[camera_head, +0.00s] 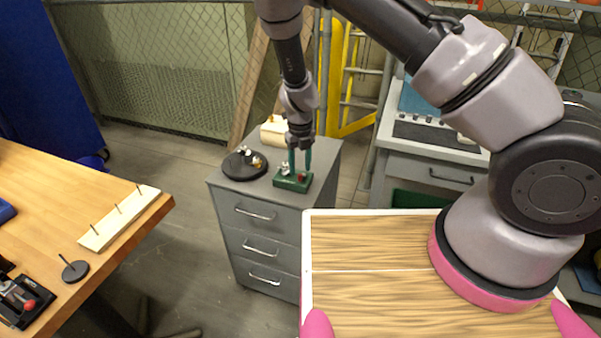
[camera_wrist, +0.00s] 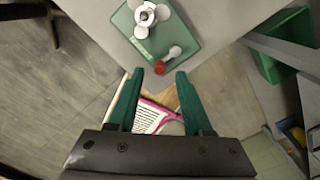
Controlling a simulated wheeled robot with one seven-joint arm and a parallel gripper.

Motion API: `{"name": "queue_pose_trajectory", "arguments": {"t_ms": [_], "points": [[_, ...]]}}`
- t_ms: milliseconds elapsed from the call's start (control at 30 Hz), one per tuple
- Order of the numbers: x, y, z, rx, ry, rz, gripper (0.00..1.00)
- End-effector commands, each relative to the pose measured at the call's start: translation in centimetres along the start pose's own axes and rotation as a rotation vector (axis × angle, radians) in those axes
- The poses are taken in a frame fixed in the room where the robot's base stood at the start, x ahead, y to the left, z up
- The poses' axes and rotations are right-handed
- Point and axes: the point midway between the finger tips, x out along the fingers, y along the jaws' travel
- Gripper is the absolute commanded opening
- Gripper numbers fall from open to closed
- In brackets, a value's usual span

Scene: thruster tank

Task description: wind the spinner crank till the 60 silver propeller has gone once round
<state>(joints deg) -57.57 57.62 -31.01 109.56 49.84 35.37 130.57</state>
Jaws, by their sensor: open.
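The spinner is a green base plate (camera_head: 292,184) on top of the grey drawer cabinet (camera_head: 225,183). In the wrist view the silver propeller (camera_wrist: 146,17) stands at the upper left of the green plate (camera_wrist: 190,42). A pale crank piece (camera_wrist: 174,52) is at the plate's lower right, with a red knob (camera_wrist: 160,68) close by. My gripper (camera_head: 300,158) points down over the spinner with its green fingers apart. In the wrist view my gripper (camera_wrist: 159,76) is open, and the red knob shows just beyond the gap between the fingertips. Contact cannot be told.
A wooden table (camera_head: 110,220) with a pegged board (camera_head: 120,217) is at left. A grey bench (camera_head: 430,165) stands at right.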

Motion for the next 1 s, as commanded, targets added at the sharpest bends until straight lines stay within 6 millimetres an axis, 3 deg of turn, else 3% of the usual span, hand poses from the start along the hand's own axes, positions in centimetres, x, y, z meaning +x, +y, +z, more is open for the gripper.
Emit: {"name": "queue_pose_trajectory", "arguments": {"t_ms": [200, 533, 567, 600, 700, 1000], "points": [[2.5, 0.0, 0.0, 0.0, 0.001, 0.001, 0.5], [2.9, 0.0, 0.0, 0.0, 0.0, 0.001, 0.5], [2.8, 0.0, 0.0, 0.0, 0.0, 0.001, 0.46], [2.8, 0.0, 0.0, 0.0, 0.0, 0.001, 0.31], [2.8, 0.0, 0.0, 0.0, 0.0, 0.001, 0.0], [2.8, -0.1, 0.0, -0.015, 0.0, 0.001, 0.0]]}}
